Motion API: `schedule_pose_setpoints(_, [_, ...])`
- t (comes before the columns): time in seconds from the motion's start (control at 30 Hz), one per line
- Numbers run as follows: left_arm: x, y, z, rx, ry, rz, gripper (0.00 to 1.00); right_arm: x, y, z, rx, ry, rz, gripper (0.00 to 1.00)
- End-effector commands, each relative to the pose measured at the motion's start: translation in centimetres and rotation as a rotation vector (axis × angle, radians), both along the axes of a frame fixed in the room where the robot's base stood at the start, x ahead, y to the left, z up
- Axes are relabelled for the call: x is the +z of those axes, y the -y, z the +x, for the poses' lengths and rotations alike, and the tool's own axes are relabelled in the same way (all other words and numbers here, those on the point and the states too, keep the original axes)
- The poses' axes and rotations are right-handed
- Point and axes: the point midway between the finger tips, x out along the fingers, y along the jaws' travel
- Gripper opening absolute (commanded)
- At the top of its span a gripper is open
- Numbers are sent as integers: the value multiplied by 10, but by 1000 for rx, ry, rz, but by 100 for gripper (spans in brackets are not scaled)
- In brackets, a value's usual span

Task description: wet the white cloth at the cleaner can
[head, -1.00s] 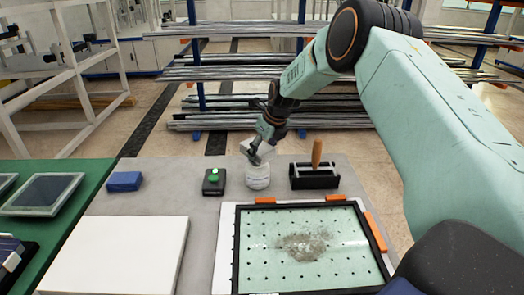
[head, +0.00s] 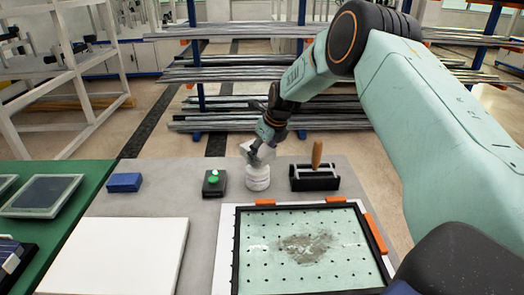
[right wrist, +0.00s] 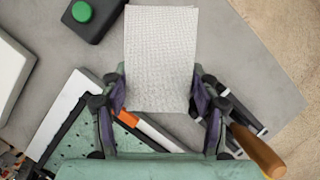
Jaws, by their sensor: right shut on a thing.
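The white cloth (head: 262,152) is held in my right gripper (head: 256,154), just over the top of the white cleaner can (head: 257,179). The can stands upright on the grey table. I cannot tell whether cloth and can touch. In the right wrist view the cloth (right wrist: 160,55) is a textured white sheet between the two fingers of my right gripper (right wrist: 160,98). It hides the can there. My left gripper is not in view.
A black box with a green button (head: 213,183) stands left of the can; a black holder with a wooden-handled tool (head: 315,178) stands right. A black-framed perforated panel (head: 262,240) with a grey patch lies in front. A blue block (head: 125,182) and white slab (head: 118,255) lie left.

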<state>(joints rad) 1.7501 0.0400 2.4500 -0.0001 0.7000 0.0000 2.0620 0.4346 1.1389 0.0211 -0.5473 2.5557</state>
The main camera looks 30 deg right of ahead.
Motion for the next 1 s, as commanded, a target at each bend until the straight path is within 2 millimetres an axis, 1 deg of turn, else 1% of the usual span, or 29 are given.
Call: schedule_pose_setpoints(1.0, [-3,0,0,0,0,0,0,-11,0,0,1,0,0,36])
